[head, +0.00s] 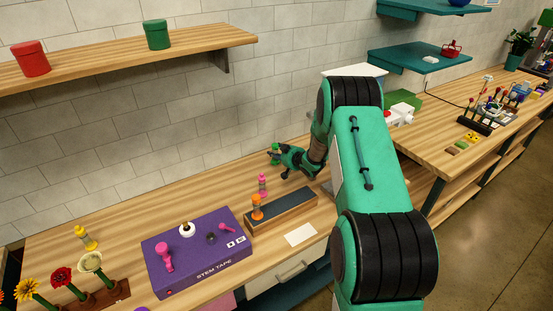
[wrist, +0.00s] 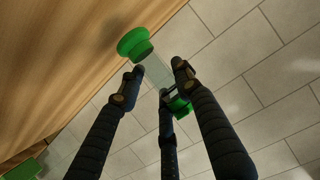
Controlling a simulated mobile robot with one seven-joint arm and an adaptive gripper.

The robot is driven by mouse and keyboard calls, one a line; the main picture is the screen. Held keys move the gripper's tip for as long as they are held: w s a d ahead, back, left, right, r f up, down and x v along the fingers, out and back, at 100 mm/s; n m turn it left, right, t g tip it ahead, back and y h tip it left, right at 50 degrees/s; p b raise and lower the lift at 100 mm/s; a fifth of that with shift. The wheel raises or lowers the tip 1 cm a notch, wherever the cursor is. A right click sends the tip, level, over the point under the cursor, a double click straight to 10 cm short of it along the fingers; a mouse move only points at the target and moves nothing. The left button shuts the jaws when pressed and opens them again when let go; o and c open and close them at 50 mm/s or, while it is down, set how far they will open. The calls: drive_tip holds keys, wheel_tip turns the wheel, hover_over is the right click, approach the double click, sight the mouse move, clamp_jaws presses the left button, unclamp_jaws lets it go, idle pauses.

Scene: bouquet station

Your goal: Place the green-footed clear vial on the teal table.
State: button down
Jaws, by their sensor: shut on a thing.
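The green-footed clear vial (wrist: 158,72) is between the fingers of my gripper (wrist: 158,80) in the wrist view. Its round green foot (wrist: 135,43) points away from the palm, and another green part shows nearer the palm. In the head view my gripper (head: 277,157) is shut on the vial near the tiled wall, with green vial parts (head: 275,148) at its tips. The vial's clear body is hard to see there. I cannot pick out a teal table for sure; teal shelves (head: 417,61) hang on the wall at the upper right.
A pink vial (head: 262,186) and an orange vial (head: 257,208) stand at a dark-topped wooden block (head: 285,210). A purple box (head: 197,262), a yellow vial (head: 86,239) and flowers stand left. A flower rack (head: 475,124) stands on the right bench.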

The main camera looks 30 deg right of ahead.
sight(278, 161)
drive_tip(key=shift+f+b, duration=0.3)
drive_tip(key=shift+f, duration=1.4)
drive_tip(key=shift+f, duration=0.2)
drive_tip(key=c, duration=1.2)
unclamp_jaws()
drive_tip(key=shift+r, duration=0.1)
drive_tip(key=shift+s+r, duration=0.4)
drive_tip(key=shift+s, duration=0.3)
drive_tip(key=p+v, duration=0.1)
drive_tip(key=v, duration=0.9)
drive_tip(key=shift+s, duration=0.25)
drive_tip(key=shift+r, duration=0.1)
